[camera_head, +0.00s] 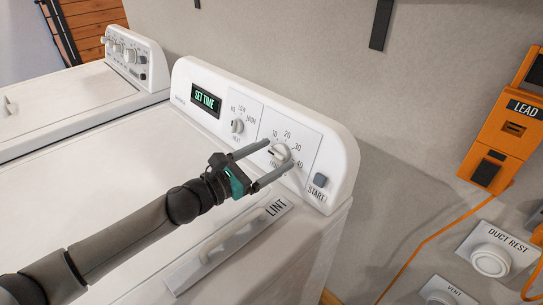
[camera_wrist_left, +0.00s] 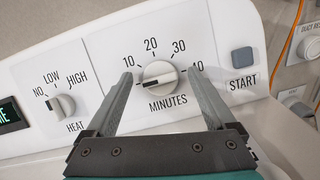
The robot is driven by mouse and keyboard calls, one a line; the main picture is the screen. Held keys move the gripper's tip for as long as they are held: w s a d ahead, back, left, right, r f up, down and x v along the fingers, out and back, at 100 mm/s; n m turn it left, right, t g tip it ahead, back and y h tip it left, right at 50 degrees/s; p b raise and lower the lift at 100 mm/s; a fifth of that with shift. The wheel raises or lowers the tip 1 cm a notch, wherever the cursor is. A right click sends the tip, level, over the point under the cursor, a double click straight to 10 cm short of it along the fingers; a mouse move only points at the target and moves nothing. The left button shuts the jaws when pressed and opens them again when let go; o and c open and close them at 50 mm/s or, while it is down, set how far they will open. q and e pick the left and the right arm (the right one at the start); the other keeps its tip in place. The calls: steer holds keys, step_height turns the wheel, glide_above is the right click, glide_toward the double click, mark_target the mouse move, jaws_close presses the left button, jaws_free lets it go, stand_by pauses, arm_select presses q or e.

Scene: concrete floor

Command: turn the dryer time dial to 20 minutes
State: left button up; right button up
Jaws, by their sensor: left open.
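The white time dial (camera_head: 281,155) sits on the dryer's control panel (camera_head: 340,145), marked 10, 20, 30, 40 and MINUTES. In the left wrist view the dial (camera_wrist_left: 158,76) has a dark pointer line aimed left and slightly down, below the 10 mark and away from 20. My left gripper (camera_head: 279,153) is open at the dial. In the left wrist view its two fingers (camera_wrist_left: 162,73) stand on the left and right sides of the knob, with gaps visible. Whether the tips reach the knob's depth is unclear. The display (camera_head: 206,98) reads SET TIME. My right gripper is not in view.
The heat knob (camera_head: 237,126) is left of the dial, and the START button (camera_head: 319,180) is to its right. The LINT cover (camera_head: 225,240) lies below on the dryer top. A second machine (camera_head: 65,95) stands left. An orange LEAD box (camera_head: 505,125) hangs on the wall.

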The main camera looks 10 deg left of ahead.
arm_select(q)
steer(key=shift+w+d, duration=0.15)
steer(key=shift+c, duration=0.4)
steer(key=c, duration=1.3)
